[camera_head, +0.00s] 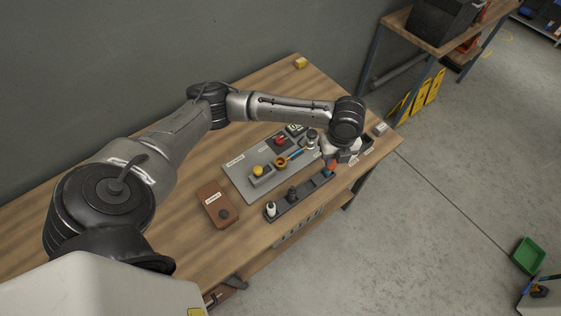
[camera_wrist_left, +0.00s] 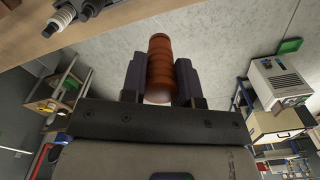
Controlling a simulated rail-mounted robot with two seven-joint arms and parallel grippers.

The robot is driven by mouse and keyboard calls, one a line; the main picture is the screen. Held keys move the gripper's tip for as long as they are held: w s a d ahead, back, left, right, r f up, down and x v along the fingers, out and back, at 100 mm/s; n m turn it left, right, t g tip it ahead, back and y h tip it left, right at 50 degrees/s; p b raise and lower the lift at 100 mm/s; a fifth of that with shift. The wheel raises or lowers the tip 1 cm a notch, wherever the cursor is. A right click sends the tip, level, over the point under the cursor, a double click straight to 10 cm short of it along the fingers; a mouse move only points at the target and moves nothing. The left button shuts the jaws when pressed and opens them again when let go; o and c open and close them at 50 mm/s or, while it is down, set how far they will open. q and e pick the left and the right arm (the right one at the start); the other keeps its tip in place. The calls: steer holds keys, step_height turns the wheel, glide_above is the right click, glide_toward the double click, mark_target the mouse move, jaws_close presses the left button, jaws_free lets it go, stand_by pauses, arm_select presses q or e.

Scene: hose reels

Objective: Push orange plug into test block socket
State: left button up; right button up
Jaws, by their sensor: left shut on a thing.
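My left gripper (camera_head: 332,160) is over the right end of a dark strip-shaped rack (camera_head: 310,187). It is shut on the orange plug (camera_wrist_left: 160,68), a ribbed orange cylinder between the two dark fingers in the left wrist view. A bit of the plug (camera_head: 331,169) shows under the gripper in the head view; I cannot tell whether it touches the rack. A brown block (camera_head: 211,196) with a small label and a dark round socket (camera_head: 224,214) lies left of the rack, well apart from the plug; its label is unreadable. My right gripper is not in view.
A white-topped plug (camera_head: 271,208) and a black plug (camera_head: 292,193) stand in the rack. The wooden bench is clear behind the brown block.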

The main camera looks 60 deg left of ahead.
arm_select(q)
steer(key=shift+s+a+f+m+p, duration=0.55)
steer(key=shift+s+a+f+m, duration=0.85)
steer(key=shift+a+f, duration=1)
steer(key=shift+s+a+f+m+p, duration=0.5)
steer(key=shift+s+a+f+m, duration=0.9)
steer(key=shift+a+f, duration=0.95)
steer(key=shift+s+a+f+m+p, duration=0.55)
steer(key=shift+s+a+f+m, duration=0.85)
steer(key=shift+a+f, duration=1)
steer(key=shift+s+a+r, duration=0.2)
steer(key=shift+a+r, duration=0.05)
steer(key=shift+a, duration=0.1)
steer(key=shift+f, duration=0.15)
steer(key=o, duration=1)
steer(key=shift+c, duration=0.2)
